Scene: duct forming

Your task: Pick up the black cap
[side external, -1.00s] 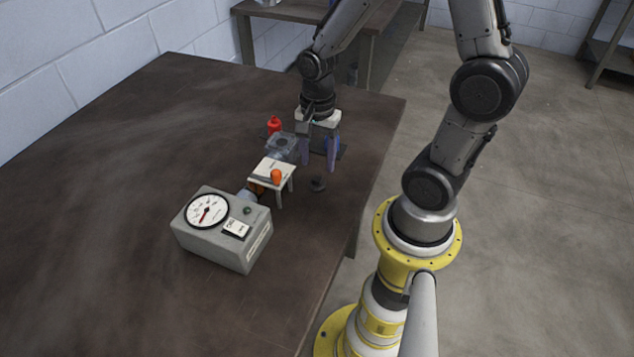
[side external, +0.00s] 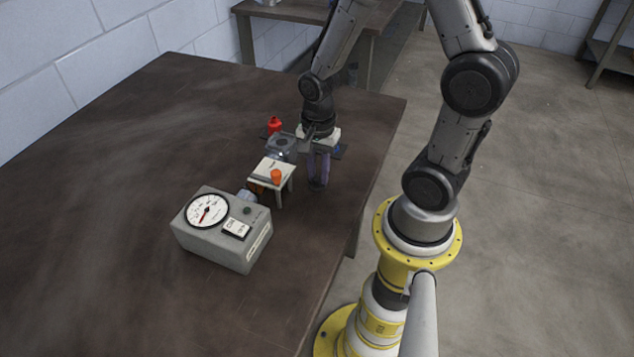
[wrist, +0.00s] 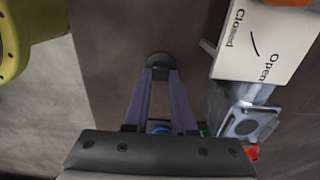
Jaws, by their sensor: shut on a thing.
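The black cap (wrist: 159,61) is a small dark round piece at my fingertips in the wrist view. My gripper (side external: 318,186) is low over the table, to the right of the small white stand. In the wrist view my gripper (wrist: 160,73) has its two purple fingers closed in on the cap, one on each side. In the side external view the fingers mostly hide the cap. I cannot tell whether the cap still touches the table.
A white stand (side external: 268,171) marked Open and Closed carries an orange knob (side external: 276,176). A grey gauge box (side external: 222,229) stands in front of it. A clear-grey block (side external: 281,146) and a red bottle-like piece (side external: 274,126) are behind. The table's right edge is near.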

